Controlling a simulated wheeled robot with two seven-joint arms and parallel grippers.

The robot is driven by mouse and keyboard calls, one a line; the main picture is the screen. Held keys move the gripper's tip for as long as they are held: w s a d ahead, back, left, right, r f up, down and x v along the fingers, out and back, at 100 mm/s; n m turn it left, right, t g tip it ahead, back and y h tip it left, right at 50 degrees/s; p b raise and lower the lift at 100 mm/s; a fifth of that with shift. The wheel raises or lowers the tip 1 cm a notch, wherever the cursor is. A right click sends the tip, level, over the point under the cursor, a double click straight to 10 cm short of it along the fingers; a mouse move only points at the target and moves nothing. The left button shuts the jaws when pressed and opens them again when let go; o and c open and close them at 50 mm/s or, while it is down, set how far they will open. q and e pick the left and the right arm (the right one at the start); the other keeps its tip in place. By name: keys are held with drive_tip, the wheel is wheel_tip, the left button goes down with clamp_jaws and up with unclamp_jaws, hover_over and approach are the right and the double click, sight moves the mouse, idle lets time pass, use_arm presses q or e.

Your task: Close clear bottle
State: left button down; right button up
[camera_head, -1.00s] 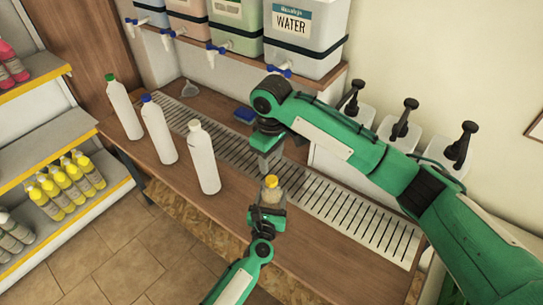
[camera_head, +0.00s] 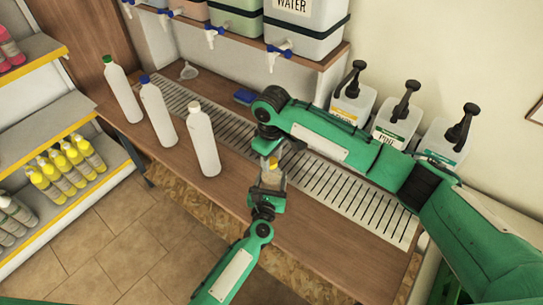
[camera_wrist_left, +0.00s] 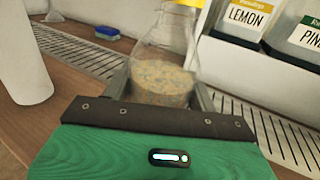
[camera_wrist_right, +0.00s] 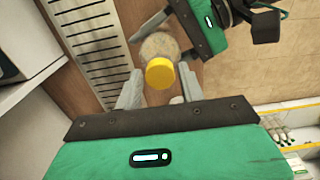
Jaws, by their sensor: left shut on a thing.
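The clear bottle (camera_wrist_left: 162,80) holds grainy tan contents and stands upright between the fingers of my left gripper (camera_head: 270,185), which is shut on it. A yellow cap (camera_wrist_right: 160,73) sits at the bottle's top; it also shows at the top edge of the left wrist view (camera_wrist_left: 188,3). Whether the cap is tight cannot be told. My right gripper (camera_wrist_right: 160,92) is just above, pointing down, its fingers apart on either side of the cap. I see no clear contact between them and the cap. In the head view my right wrist partly covers this spot.
Three white bottles (camera_head: 203,140) with green, blue and white caps stand left on the wooden counter (camera_head: 215,185). A slotted drain grate (camera_head: 345,205), blue sponge (camera_head: 244,96) and funnel (camera_head: 188,71) lie behind. Pump containers (camera_head: 398,125) stand right; drums with taps hang above.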

drive_tip(key=c, duration=0.7)
drive_tip(key=o, duration=1.1)
drive_tip(key=shift+o, duration=0.2)
drive_tip(key=shift+r, duration=0.1)
use_arm(q)
drive_tip(key=shift+c, duration=1.8)
unclamp_jaws()
use_arm(e)
wheel_tip(320, 180, up, 12)
